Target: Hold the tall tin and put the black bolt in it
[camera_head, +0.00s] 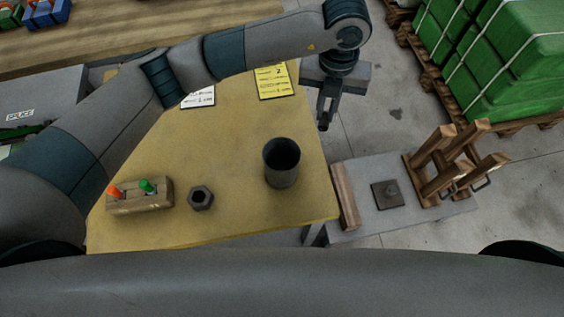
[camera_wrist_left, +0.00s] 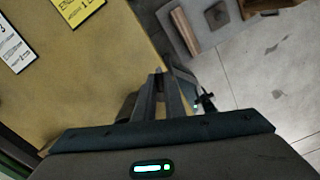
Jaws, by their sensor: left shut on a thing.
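The tall tin (camera_head: 282,172), a dark open cylinder, stands upright on the yellow table near its right edge. My left gripper (camera_head: 323,122) is beyond the tin and to its right, raised past the table's right edge. It is shut, fingers pointing down. In the left wrist view its fingers (camera_wrist_left: 160,92) are close together. A small dark piece (camera_wrist_left: 207,102) shows beside them, apparently part of the black bolt, mostly hidden by the fingers. No other black bolt shows on the table. My right gripper is out of view.
A hex nut (camera_head: 200,198) and a wooden block with orange and green pegs (camera_head: 140,202) lie left of the tin. White (camera_head: 200,97) and yellow (camera_head: 273,82) notes lie farther back. A grey slab (camera_head: 370,225) with a wooden rack (camera_head: 450,165) stands right.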

